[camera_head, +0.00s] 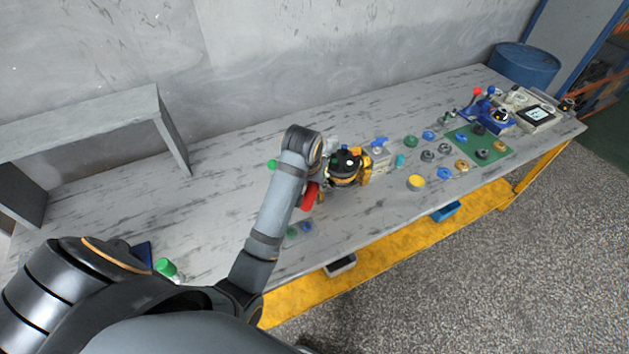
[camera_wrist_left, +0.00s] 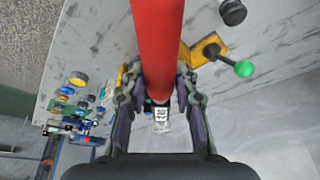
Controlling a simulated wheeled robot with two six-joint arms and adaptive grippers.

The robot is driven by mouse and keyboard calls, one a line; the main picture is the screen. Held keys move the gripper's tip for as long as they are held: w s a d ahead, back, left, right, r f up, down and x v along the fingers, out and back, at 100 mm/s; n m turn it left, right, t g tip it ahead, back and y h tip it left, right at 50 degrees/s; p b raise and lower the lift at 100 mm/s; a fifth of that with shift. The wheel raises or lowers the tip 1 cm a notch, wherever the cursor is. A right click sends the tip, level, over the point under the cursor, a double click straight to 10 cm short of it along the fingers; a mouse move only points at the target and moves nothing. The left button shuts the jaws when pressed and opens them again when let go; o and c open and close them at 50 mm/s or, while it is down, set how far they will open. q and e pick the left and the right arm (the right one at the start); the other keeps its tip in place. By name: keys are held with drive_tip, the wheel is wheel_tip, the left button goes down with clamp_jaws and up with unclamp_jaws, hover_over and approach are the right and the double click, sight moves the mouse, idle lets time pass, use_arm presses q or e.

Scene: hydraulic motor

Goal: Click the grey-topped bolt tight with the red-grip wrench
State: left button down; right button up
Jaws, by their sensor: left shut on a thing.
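My left gripper (camera_wrist_left: 158,92) is shut around the red grip of the wrench (camera_wrist_left: 157,40), which runs up out of the left wrist view. A pale metal end (camera_wrist_left: 161,114) shows past the fingers. In the head view a red part of the wrench (camera_head: 308,195) shows below my left wrist, beside the black and yellow motor (camera_head: 345,168). Several small coloured tops, among them blue, green and white, show on the motor. I cannot make out the grey-topped bolt, nor whether the wrench touches it. My right gripper is not in view.
A green knob (camera_head: 272,164) stands left of my left wrist. In the left wrist view a green ball (camera_wrist_left: 243,68) sits by a yellow bracket (camera_wrist_left: 205,50). Several loose parts, a yellow-topped one (camera_head: 416,182) and a green mat (camera_head: 496,158) lie to the right. The back left table is bare.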

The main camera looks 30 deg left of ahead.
use_arm(q)
drive_tip(key=shift+w+f, duration=0.1)
drive_tip(key=shift+f, duration=0.75)
drive_tip(key=shift+s+a, duration=0.1)
drive_tip(key=shift+s, duration=0.1)
drive_tip(key=shift+s+a+f+m+h+p, duration=0.1)
drive_tip(key=shift+a+m+h+p, duration=0.1)
drive_tip(key=shift+a+m+p, duration=0.5)
drive_tip(key=shift+s+a+f+m+h+p, duration=0.15)
drive_tip(key=shift+a+m+p, duration=0.25)
drive_tip(key=shift+a, duration=0.5)
drive_tip(key=shift+a+r, duration=0.1)
drive_tip(key=a, duration=0.1)
drive_tip(key=a+m+p, duration=0.1)
drive_tip(key=a+m+h+p, duration=0.1)
drive_tip(key=shift+w+a, duration=0.2)
drive_tip(key=shift+w, duration=0.15)
idle(0.3)
